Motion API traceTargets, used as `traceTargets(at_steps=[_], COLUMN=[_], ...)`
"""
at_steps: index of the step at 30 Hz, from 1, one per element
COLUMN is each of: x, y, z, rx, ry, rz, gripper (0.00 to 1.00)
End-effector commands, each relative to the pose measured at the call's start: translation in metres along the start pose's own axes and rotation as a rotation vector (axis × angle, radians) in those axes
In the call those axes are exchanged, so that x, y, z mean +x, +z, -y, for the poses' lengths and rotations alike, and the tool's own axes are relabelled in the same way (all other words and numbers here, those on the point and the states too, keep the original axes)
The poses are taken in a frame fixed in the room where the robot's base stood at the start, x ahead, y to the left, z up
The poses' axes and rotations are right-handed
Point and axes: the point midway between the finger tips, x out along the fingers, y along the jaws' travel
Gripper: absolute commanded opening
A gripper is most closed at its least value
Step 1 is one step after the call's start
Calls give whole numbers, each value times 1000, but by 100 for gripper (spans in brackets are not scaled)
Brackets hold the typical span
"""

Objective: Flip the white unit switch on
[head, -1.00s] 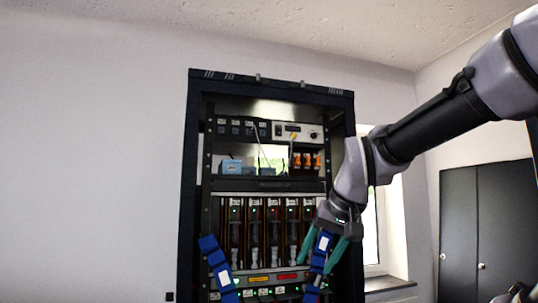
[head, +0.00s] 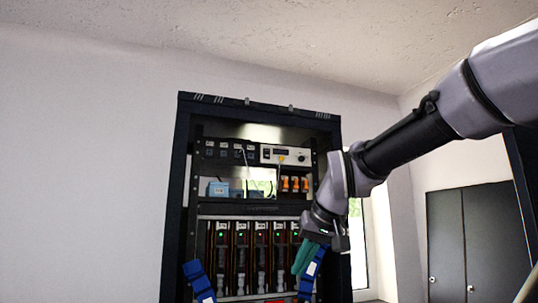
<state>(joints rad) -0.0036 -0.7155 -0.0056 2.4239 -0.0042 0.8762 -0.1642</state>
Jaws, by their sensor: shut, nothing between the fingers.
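My gripper (head: 299,270) has teal fingers, which are together and empty. It points down in front of the rack's lower right side, below the white unit and apart from it in the picture.
The dark rack frame (head: 174,215) surrounds the equipment. Orange parts (head: 294,184) and a blue box (head: 218,189) sit on the shelf below the white unit. Blue strapped pieces (head: 199,281) hang lower down. A dark cabinet (head: 470,240) stands at right.

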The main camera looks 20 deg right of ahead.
Motion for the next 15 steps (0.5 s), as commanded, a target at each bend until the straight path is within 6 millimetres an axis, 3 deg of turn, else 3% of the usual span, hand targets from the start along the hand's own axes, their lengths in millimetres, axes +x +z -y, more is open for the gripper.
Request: traceTargets(at_steps=[8,15], x=[-44,-96], y=[-148,-271], z=[28,52], rx=[-668,-1261], ry=[68,291], rz=[-271,-483], gripper=[0,0])
